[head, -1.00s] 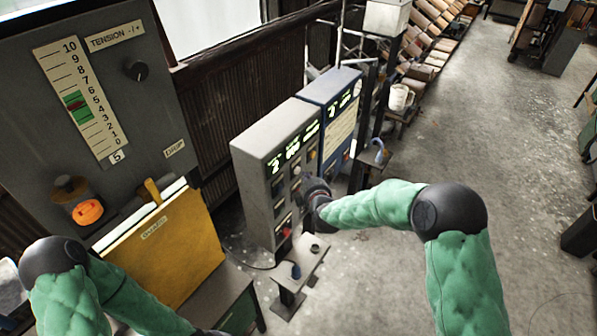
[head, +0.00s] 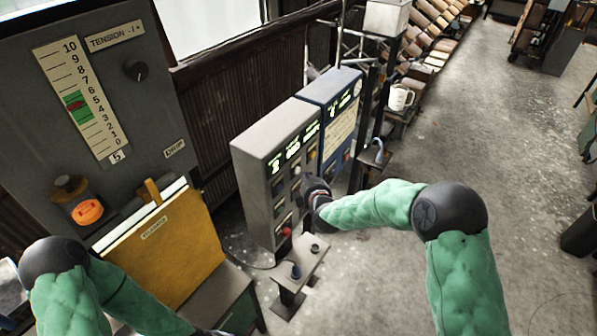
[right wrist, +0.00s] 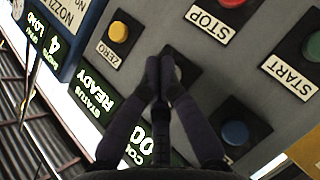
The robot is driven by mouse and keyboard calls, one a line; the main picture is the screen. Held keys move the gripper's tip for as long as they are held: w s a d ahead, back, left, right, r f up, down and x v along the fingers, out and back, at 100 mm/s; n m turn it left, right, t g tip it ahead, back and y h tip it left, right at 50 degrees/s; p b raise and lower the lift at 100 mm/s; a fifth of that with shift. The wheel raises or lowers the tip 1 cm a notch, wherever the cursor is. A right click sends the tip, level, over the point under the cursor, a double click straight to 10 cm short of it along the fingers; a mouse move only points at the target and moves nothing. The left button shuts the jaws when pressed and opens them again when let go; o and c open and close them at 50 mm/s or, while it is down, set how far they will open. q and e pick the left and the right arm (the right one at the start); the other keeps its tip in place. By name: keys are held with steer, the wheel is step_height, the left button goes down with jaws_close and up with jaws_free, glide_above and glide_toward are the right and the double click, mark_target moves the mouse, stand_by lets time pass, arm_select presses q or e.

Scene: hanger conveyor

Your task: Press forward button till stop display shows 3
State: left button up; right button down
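The grey control box (head: 262,165) stands in the middle of the head view with lit green displays and several buttons. Its leftmost display (head: 276,165) shows one digit, too small to read surely. My right gripper (right wrist: 160,65) is shut, with its fingertips together over a dark button plate (right wrist: 185,72) and partly hiding it; whether they touch is unclear. A blue button (right wrist: 235,133), yellow ZERO button (right wrist: 118,31), red STOP button and green START button (right wrist: 314,45) surround it. No forward label is readable.
A blue box (head: 330,88) adjoins the grey box. A small stand with a knob (head: 296,270) is below. A yellow folder (head: 168,250) and the tension panel (head: 115,150) are at left. Open floor (head: 480,130) lies to the right.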

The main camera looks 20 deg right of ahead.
steer(key=shift+w+a, duration=0.1)
steer(key=shift+w, duration=0.05)
steer(key=shift+w+a, duration=0.15)
steer(key=shift+w, duration=0.05)
